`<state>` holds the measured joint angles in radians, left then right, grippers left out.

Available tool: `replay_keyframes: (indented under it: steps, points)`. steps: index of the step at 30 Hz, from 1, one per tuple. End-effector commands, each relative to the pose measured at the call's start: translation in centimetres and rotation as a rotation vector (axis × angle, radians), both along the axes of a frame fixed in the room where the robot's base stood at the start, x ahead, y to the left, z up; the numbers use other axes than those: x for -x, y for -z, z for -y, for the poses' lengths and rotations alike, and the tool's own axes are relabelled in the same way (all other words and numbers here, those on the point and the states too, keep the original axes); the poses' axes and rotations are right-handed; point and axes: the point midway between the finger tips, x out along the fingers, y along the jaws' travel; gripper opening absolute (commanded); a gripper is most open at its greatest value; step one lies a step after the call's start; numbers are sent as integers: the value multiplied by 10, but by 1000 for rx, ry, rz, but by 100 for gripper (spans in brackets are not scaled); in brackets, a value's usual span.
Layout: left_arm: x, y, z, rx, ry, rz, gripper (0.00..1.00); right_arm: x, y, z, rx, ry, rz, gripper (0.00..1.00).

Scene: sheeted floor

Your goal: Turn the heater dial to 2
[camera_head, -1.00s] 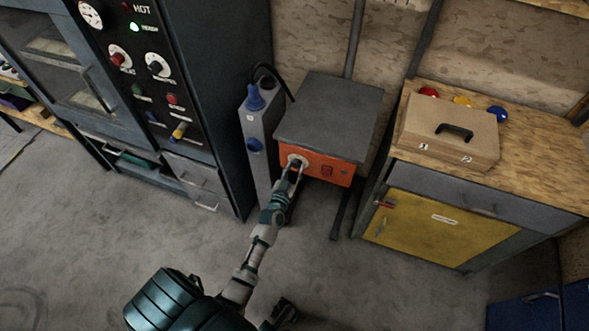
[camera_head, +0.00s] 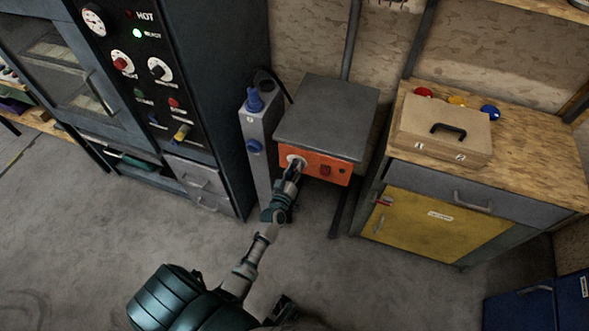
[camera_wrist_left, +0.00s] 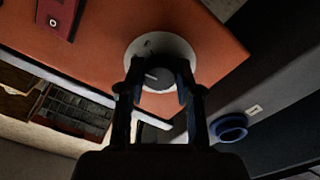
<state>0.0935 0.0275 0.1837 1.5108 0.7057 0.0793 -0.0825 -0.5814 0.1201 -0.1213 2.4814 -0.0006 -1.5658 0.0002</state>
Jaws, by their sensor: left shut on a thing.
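The heater is a grey-topped box (camera_head: 328,112) with an orange front panel (camera_head: 318,170) that also fills much of the left wrist view (camera_wrist_left: 210,40). Its dial has a pale round plate (camera_wrist_left: 180,50) and a dark knob with a white pointer mark (camera_wrist_left: 158,78). My left gripper (camera_head: 294,170) reaches the dial at the panel's left end. In the left wrist view its two fingers (camera_wrist_left: 160,92) stand on either side of the knob and are shut on it. Numbers on the dial are not readable. My right gripper cannot be made out.
A dark cabinet with dials and switches (camera_head: 150,80) is further left. A workbench with a yellow door (camera_head: 425,225) and a tan case (camera_head: 440,125) stands right. The floor in front is clear.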

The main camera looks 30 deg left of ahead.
Motion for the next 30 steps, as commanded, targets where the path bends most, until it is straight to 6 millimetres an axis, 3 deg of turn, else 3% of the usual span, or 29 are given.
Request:
replay_keyframes:
  steps: [16, 17, 20, 30]
  points:
    - [1, 1, -2, 29, -3, 6, 0, 3, 1, 1, 4, 0, -16, 40]
    - [1, 1, -2, 29, -3, 6, 37, 3, 1, 1, 4, 0, -16, 40]
    - [1, 1, -1, 28, -3, 6, 60, 3, 1, 1, 4, 0, -16, 40]
    - [3, 1, 0, 29, -1, 5, 60, 2, 0, 1, 3, 1, -11, 40]
